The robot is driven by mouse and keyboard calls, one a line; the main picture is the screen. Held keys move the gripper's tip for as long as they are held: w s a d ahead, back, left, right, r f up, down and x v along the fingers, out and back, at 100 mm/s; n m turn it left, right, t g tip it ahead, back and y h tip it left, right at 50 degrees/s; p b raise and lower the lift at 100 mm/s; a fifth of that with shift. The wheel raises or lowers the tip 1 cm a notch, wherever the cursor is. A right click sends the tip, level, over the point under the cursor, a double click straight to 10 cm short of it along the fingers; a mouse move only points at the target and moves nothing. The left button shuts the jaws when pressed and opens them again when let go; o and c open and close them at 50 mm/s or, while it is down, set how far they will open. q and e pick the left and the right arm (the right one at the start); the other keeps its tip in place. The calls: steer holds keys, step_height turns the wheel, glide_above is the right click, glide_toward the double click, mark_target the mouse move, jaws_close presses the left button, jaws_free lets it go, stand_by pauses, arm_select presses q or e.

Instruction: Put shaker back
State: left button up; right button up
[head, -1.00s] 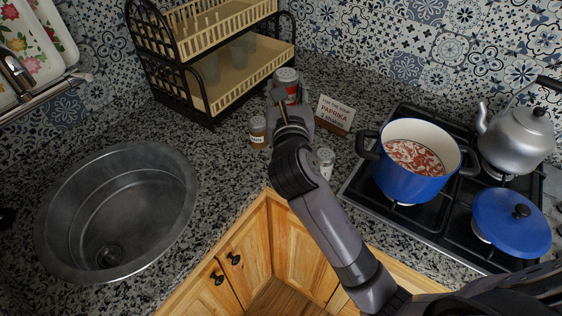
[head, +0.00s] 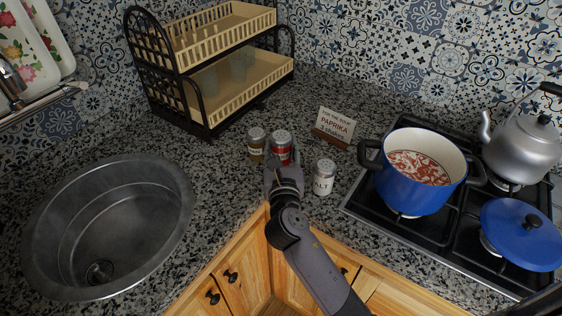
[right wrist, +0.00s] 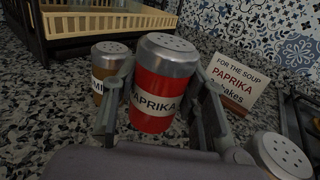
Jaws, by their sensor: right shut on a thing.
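The red paprika shaker (head: 281,146) with a silver perforated lid is between the fingers of my right gripper (head: 284,172). In the right wrist view the paprika shaker (right wrist: 159,84) is upright or nearly so, with a finger on each side; my right gripper (right wrist: 163,100) is shut on it. Whether its base touches the counter is hidden. A brown-filled shaker (head: 256,144) stands just left of it, its label partly covered in the right wrist view. A salt shaker (head: 323,177) stands to its right. My left gripper is not in view.
A sign (head: 336,124) reading "FOR THE SOUP PAPRIKA" stands behind right. A blue pot (head: 412,191) of red soup and a kettle (head: 523,152) stand on the stove. A dish rack (head: 205,130) is behind left; a sink (head: 35,235) is left.

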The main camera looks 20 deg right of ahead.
steer(key=shift+f+b, duration=0.45)
steer(key=shift+f, duration=1.5)
steer(key=o, duration=1.2)
steer(key=shift+f, duration=0.15)
steer(key=shift+s, duration=0.1)
steer(key=b+v, duration=0.1)
steer(key=v, duration=1.1)
steer(key=shift+b, duration=0.3)
